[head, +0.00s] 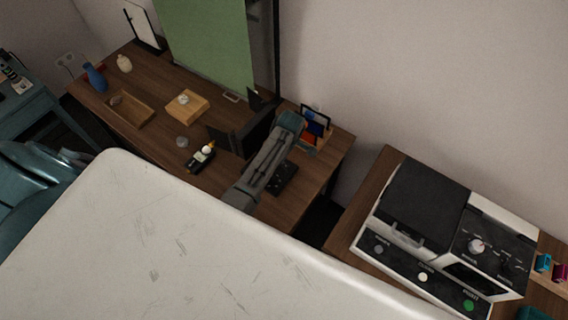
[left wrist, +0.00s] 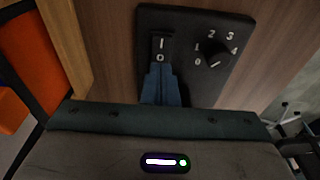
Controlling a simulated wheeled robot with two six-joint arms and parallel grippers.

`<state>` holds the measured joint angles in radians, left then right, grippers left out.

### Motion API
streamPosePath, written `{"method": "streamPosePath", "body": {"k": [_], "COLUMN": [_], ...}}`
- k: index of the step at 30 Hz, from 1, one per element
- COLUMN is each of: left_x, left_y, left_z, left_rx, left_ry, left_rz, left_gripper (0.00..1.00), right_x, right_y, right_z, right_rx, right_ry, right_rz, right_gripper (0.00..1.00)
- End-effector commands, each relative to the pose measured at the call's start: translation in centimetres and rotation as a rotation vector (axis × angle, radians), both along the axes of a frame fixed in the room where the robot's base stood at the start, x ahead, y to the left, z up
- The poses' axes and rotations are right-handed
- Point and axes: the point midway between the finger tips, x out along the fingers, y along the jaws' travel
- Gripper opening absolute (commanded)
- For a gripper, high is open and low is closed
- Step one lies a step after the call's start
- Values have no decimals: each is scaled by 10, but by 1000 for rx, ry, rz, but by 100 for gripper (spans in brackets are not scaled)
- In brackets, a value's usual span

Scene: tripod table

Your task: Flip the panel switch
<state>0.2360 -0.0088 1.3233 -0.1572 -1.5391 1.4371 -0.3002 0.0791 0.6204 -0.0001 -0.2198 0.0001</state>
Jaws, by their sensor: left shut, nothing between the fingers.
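The black switch panel (left wrist: 185,25) is in front of me in the left wrist view, set on a brown wooden surface. It carries a rocker switch (left wrist: 161,45) marked I and O, with a round knob numbered 0 to 4 on its right. My left gripper (left wrist: 161,70) is shut and empty. Its blue fingertips are at the lower end of the rocker, just below the O; I cannot tell whether they touch. In the head view my left arm reaches over the desk, and a dark panel (head: 284,178) lies beside it. My right gripper is not in view.
A picture frame (head: 315,122) stands by the panel on the desk. A wooden tray (head: 130,109), a wooden block (head: 187,107) and a blue vase (head: 95,77) are farther left. A black and white appliance (head: 425,195) stands on the right. A white surface (head: 150,240) fills the foreground.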

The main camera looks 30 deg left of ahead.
Motion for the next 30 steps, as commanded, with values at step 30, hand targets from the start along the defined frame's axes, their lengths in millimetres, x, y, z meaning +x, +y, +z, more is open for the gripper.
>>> {"method": "streamPosePath", "body": {"k": [30], "left_x": [0], "left_y": [0], "left_z": [-6], "left_rx": [0], "left_ry": [-1], "left_rz": [0], "left_gripper": [0], "right_x": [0], "right_y": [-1], "right_z": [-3], "right_rx": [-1], "right_ry": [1], "right_rz": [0], "right_gripper": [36]}}
